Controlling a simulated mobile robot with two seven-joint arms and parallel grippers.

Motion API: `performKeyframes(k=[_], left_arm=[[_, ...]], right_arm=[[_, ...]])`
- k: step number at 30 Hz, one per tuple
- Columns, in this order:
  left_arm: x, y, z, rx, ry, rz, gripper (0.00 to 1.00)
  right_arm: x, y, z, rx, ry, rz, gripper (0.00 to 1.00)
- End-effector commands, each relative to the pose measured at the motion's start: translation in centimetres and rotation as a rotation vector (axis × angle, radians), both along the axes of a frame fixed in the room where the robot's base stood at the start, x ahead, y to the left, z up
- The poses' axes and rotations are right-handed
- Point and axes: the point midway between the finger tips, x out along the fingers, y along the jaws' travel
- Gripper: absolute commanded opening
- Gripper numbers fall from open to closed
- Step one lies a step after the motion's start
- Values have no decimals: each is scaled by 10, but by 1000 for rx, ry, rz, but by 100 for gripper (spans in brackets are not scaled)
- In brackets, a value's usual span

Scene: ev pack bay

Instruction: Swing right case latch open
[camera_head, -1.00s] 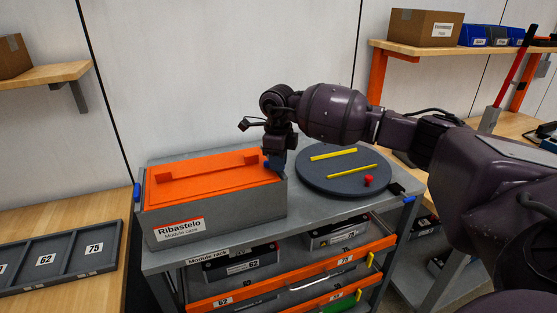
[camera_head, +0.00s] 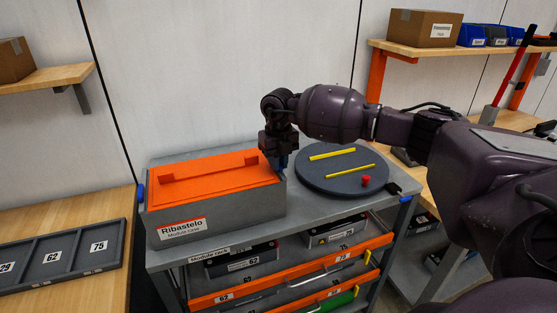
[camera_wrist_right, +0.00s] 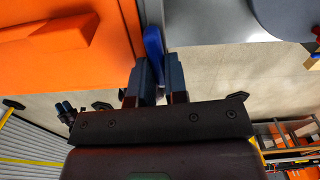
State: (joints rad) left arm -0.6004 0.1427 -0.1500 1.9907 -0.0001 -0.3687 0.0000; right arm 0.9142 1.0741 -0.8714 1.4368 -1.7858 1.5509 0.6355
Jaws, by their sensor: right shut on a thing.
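The module case (camera_head: 240,210) is a grey box with an orange lid (camera_head: 215,180), which lies shut on top. The right case latch is a blue lever at the case's right end; in the right wrist view the latch (camera_wrist_right: 153,42) sticks out beyond my fingers. My right gripper (camera_head: 281,160) points down there, and it also shows in the right wrist view (camera_wrist_right: 157,80). It is shut on the latch, with a finger on each side. In the head view the fingers mostly hide this latch. A blue left latch (camera_head: 138,194) shows at the case's left end. My left gripper is out of view.
A dark round turntable (camera_head: 325,183) with two yellow strips and a red knob lies right of the case on the grey cart top (camera_head: 310,208). The wall stands close behind. A tray (camera_head: 30,263) with numbered compartments is on the left bench.

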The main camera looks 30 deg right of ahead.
Motion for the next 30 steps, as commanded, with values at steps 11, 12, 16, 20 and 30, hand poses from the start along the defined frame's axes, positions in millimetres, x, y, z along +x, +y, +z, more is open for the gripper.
performKeyframes(k=[11,12,16,20,30], left_arm=[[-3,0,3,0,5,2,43],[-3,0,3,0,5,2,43],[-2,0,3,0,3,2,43],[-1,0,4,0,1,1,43],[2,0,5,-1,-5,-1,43]], right_arm=[[1,-1,2,0,-4,-98,0],[1,-1,2,0,-4,-100,0],[1,-1,2,0,-4,-103,0],[1,-1,2,0,-5,-103,0],[1,-1,1,0,-3,-101,39]])
